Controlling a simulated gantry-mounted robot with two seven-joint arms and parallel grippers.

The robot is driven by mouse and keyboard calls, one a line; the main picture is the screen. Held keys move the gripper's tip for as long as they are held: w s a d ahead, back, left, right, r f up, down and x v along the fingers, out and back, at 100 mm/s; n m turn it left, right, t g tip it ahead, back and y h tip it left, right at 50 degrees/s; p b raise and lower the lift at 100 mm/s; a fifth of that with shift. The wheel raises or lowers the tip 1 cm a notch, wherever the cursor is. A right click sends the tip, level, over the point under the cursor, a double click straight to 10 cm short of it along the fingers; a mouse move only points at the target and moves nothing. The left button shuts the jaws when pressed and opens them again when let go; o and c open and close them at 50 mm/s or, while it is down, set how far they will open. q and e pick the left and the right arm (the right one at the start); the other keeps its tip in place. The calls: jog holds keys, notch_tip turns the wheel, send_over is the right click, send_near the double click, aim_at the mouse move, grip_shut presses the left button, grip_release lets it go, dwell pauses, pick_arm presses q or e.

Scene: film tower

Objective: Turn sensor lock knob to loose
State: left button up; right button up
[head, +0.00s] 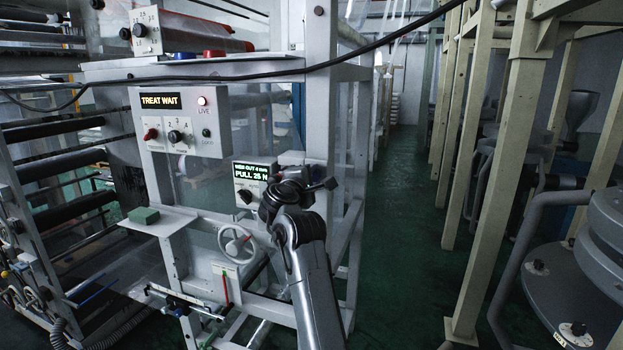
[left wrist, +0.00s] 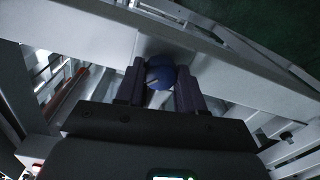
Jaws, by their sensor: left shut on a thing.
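A round blue knob (left wrist: 161,73) with a pale mark on its face sits between the two fingers of my left gripper (left wrist: 160,88) in the left wrist view. The fingers are shut on it, one on each side. It appears to be the sensor lock knob; no loose or tight label is readable. In the head view my left gripper (head: 288,192) is at the right side of the grey machine frame, beside the small display panel (head: 252,181). The knob is hidden there behind my gripper and arm. My right gripper is not in view.
The display reads "WEB OUT 4 mm, PULL 25 N". A control box (head: 182,121) showing "TREAT WAIT" is above left. A handwheel (head: 237,244) and a shelf with a green block (head: 144,215) are lower left. A black cable (head: 330,66) crosses above. The green aisle floor (head: 405,200) is clear.

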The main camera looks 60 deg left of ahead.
pick_arm(q)
jog(key=o, duration=1)
jog(key=shift+o, duration=0.2)
jog(key=p+v, duration=0.2)
jog(key=v, duration=0.8)
jog(key=shift+s+d, duration=0.25)
jog(key=shift+s, duration=0.05)
